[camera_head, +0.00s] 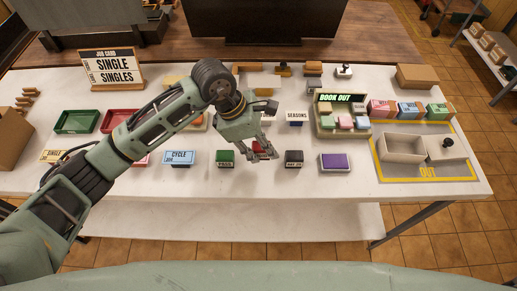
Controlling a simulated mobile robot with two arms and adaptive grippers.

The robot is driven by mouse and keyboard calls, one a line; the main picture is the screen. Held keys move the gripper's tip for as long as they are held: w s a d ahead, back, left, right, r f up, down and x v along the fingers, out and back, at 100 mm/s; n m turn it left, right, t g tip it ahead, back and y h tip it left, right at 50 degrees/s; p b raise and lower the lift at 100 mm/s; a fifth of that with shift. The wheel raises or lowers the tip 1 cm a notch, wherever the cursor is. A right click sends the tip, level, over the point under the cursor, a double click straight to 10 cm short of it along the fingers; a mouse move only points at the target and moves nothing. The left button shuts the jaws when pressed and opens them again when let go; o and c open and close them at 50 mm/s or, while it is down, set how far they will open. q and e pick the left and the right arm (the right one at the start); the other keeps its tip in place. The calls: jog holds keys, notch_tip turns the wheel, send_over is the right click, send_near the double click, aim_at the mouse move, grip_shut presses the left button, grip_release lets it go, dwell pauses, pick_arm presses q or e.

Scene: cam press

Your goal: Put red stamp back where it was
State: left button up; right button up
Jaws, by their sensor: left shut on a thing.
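My left gripper (258,152) reaches in from the left over the middle of the white table. It is shut on the red stamp (265,148), which shows only partly between the fingers. The stamp is in the gap between a green stamp block (225,159) on the left and a black stamp block (294,159) on the right. I cannot tell whether it touches the table. My right gripper is not in view.
A purple pad (335,162) and a CYCLE card (179,157) stand along the front row. A BOOK OUT rack (340,98) and a yellow-taped OUT area (452,172) with an open box (404,148) are at right. Green (78,121) and red trays are at left.

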aim_at(260, 154)
pick_arm(q)
jog(key=shift+a+f, duration=0.2)
jog(key=shift+f, duration=0.2)
notch_tip(260, 154, down, 3)
jog(key=shift+f+p, duration=0.1)
jog(key=shift+p, duration=0.9)
jog(key=shift+f+b, duration=0.3)
jog(key=shift+f, duration=0.05)
jog(key=o, duration=0.9)
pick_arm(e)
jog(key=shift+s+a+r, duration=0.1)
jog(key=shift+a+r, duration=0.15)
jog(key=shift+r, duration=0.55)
pick_arm(q)
jog(key=shift+r+p, duration=0.25)
jog(key=shift+p, duration=0.05)
jog(key=b+v, duration=0.4)
jog(key=v, duration=0.7)
jog(key=shift+a+r, duration=0.15)
jog(key=shift+r, duration=0.25)
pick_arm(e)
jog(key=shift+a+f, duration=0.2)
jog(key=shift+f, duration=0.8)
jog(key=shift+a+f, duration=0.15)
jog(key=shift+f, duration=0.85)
